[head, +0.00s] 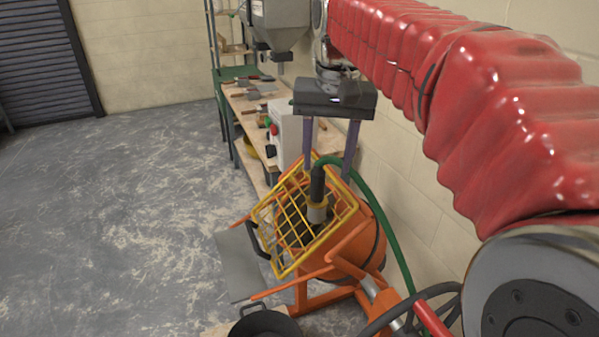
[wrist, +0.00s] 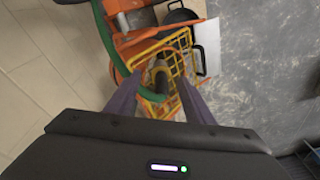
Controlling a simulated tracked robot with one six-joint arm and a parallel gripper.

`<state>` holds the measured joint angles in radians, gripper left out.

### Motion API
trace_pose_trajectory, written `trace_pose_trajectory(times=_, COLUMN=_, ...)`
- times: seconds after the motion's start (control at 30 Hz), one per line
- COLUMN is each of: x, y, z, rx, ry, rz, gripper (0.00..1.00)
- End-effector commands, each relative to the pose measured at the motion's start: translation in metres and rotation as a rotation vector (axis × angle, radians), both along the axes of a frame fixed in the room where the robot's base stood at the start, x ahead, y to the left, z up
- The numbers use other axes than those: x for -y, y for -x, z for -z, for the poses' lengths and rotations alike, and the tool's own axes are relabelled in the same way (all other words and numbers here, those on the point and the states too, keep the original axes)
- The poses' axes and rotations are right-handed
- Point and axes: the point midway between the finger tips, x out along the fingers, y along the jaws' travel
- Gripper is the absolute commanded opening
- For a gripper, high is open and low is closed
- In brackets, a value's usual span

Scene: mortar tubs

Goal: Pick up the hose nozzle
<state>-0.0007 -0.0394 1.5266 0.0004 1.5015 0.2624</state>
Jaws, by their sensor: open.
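The hose nozzle (head: 317,212) is a short piece with a black grip and a brass-coloured collar on the end of a green hose (head: 383,210). It points down at the yellow grid of the orange mixer. My gripper (head: 327,175) is above it, pointing down, with its two purple fingers spread apart. In the wrist view the nozzle (wrist: 161,78) shows between the fingertips of my gripper (wrist: 160,80). I see no contact; the exact height gap is hard to tell.
The yellow grid guard (head: 283,236) covers the orange mixer (head: 367,240) beneath. A grey sheet (head: 238,262) and a black bucket (head: 264,325) are nearby. A workbench with tools (head: 255,100) and a white control box (head: 290,137) stand behind, along the wall. Open floor lies left.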

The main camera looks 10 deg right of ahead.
Motion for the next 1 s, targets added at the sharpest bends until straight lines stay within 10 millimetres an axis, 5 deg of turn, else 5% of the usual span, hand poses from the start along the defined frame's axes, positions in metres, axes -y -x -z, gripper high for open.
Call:
trace_pose_trajectory(times=0.43, x=-0.001, y=-0.066, z=-0.014, rx=-0.128, ry=-0.008, rz=0.098, gripper=0.48)
trace_pose_trajectory(times=1.0, x=-0.001, y=-0.075, z=-0.014, rx=-0.154, ry=-0.008, rz=0.12, gripper=0.48)
